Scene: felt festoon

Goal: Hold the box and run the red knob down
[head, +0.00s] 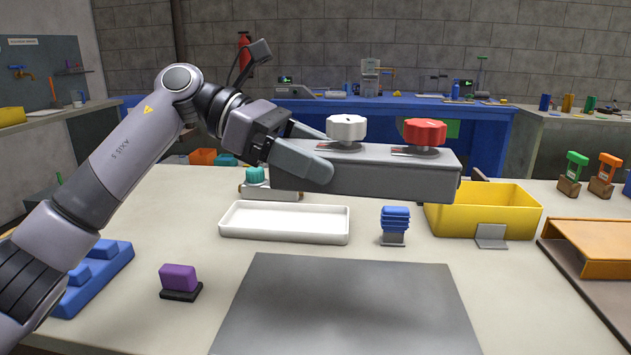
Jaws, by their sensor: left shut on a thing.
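The grey box (385,177) is held level above the table by its left end. On its top stand a white knob (346,128) at the left and the red knob (424,132) at the right. The red knob sits on a short dark stem and a flat plate. My left gripper (312,152) is shut on the box's left end, with one finger along the near side and the other at the back edge. My right gripper is not in the picture. The box's underside and far side are hidden.
Below stand a white tray (285,236), a blue ribbed piece (395,222), a yellow bin (485,222) and a teal-knobbed part (255,176). A grey mat (345,310) lies empty in front. A purple block (178,278) is at left, an orange platform (595,245) at right.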

